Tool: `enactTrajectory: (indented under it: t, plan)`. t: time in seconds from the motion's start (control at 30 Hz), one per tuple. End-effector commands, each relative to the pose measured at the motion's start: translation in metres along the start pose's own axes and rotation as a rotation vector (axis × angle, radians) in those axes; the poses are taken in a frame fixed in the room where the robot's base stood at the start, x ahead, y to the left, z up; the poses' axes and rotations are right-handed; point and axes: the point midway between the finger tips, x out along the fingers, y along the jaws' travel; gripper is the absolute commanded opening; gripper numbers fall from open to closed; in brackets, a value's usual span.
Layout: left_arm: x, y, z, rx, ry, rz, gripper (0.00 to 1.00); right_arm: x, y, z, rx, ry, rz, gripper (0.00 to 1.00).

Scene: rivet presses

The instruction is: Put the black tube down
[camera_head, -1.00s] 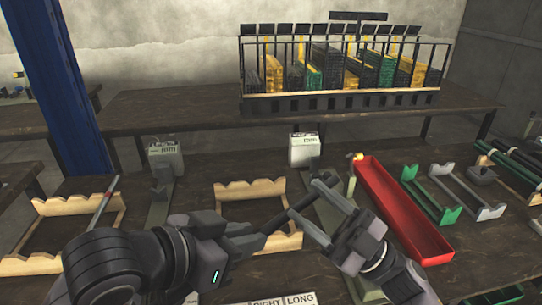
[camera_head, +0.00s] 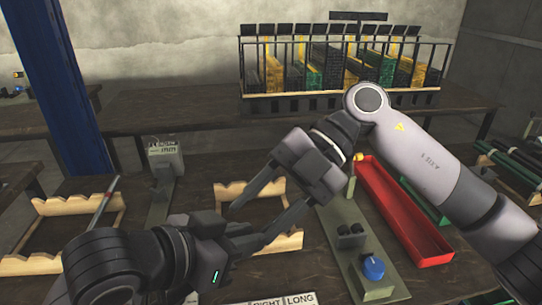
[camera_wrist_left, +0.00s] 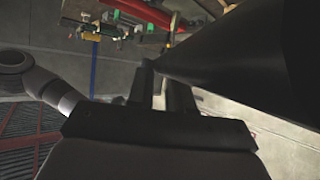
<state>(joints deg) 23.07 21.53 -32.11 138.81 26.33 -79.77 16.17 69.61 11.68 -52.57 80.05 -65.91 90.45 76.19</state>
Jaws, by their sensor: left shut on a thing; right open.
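My left gripper (camera_head: 268,235) is low in the middle of the head view, above the near workbench. It is shut on the black tube (camera_wrist_left: 235,62), a large dark cylinder running from the fingers to the upper right in the left wrist view. In the head view the tube is hard to tell from the dark fingers. My right gripper (camera_head: 258,208) is open, pointing down and left, just above and close to the left one. I cannot tell whether it touches the tube.
Wooden cradles (camera_head: 70,203) stand on the bench at left and middle, the middle one partly hidden by my grippers. A press with a blue knob (camera_head: 373,267) and a red tray (camera_head: 408,220) lie to the right. A loaded rack (camera_head: 340,102) stands on the back bench.

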Motion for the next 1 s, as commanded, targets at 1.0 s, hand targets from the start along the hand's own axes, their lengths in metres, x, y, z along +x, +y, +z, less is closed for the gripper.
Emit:
enactTrajectory:
  t: [1.0]
  plan:
    - [0.0,0.0,0.0,0.0,0.002,0.0,0.0,-0.05,0.037,0.004,0.509,-0.893,-0.438,0.5]
